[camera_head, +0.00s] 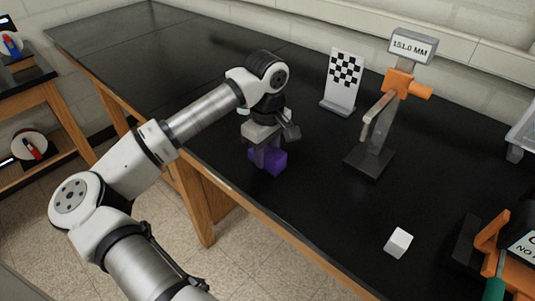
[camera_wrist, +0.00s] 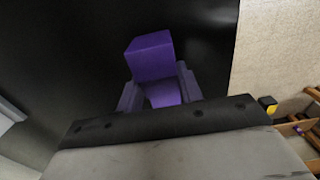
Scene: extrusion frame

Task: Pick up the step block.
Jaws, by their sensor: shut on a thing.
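The step block is a purple, stepped piece (camera_head: 275,160) at the near-left edge of the black table. My gripper (camera_head: 265,150) points down over it and is shut on it, with a finger on either side. In the wrist view the step block (camera_wrist: 150,58) shows its taller part beyond the fingers and its lower part between the two grey fingertips (camera_wrist: 160,92). I cannot tell whether its underside touches the table or is slightly raised. Part of the block is hidden behind the fingers in the head view.
A checkered board (camera_head: 343,78) and a grey stand with an orange clamp and a "151.0 MM" display (camera_head: 410,47) stand behind to the right. An orange fixture (camera_head: 490,240) is at the right edge. The table's middle (camera_head: 315,200) is clear.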

